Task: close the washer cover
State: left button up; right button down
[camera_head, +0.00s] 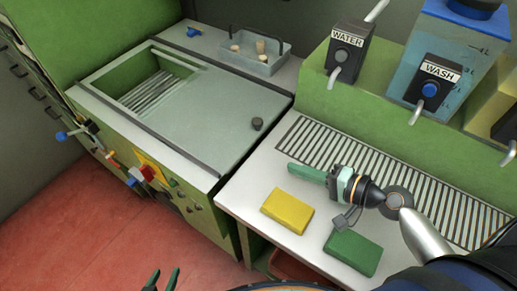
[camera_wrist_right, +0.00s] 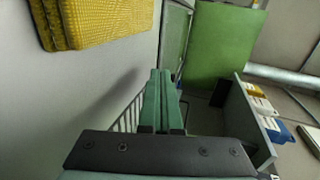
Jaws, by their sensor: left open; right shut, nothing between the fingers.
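The washer cover (camera_head: 215,110) is a flat grey panel with a dark round knob (camera_head: 257,124) near its front right corner. It lies over the right part of the washer's opening. The left part is open and shows a green basin (camera_head: 155,88) with slats. My right gripper (camera_head: 292,170) is shut and empty, over the white counter to the right of the washer, apart from the cover. Its shut green fingers also show in the right wrist view (camera_wrist_right: 160,98). My left gripper (camera_head: 163,280) is open and empty at the bottom edge, over the red floor; only its fingertips show.
A yellow sponge (camera_head: 287,211) and a green sponge (camera_head: 352,252) lie on the counter near my right gripper. A grey tray (camera_head: 251,60) with cork stoppers stands behind the cover. WATER (camera_head: 349,52) and WASH (camera_head: 432,84) dispensers stand at the back right.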

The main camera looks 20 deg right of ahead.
jog(key=p, duration=0.2)
send_near(244, 149)
jog(key=x, duration=0.5)
jog(key=shift+w+a, duration=0.15)
